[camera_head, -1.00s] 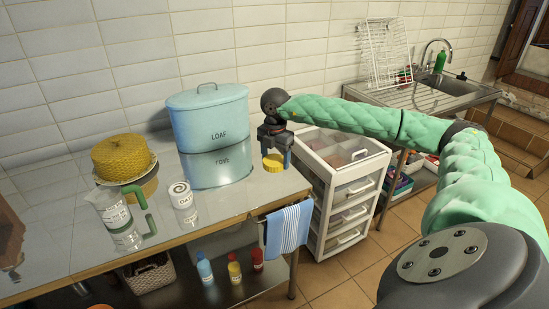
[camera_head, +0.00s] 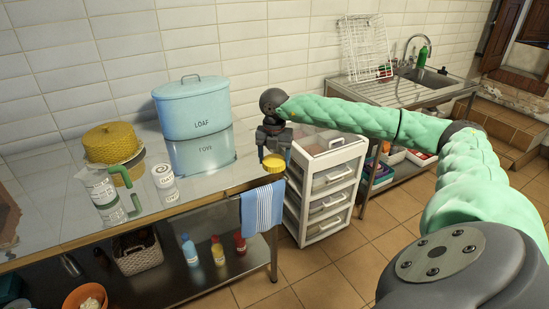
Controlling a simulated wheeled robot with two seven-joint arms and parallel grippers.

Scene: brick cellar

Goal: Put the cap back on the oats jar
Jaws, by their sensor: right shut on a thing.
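The oats jar (camera_head: 165,185) is a small white jar on the steel table, between the glass jug and the blue loaf bin. A dark spiral shows on its upper end. My right gripper (camera_head: 274,154) is shut on the yellow cap (camera_head: 274,164), a flat round piece hanging below the fingers. The cap is near the table's right end, well right of the jar and apart from it. Its height above the tabletop is hard to tell. My left gripper is not in view.
The loaf bin (camera_head: 192,108) stands between the jar and my right gripper, towards the wall. The jug (camera_head: 104,198) with a green handle is left of the jar. A white drawer cart (camera_head: 325,200) stands right of the table (camera_head: 215,187). The front right tabletop is clear.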

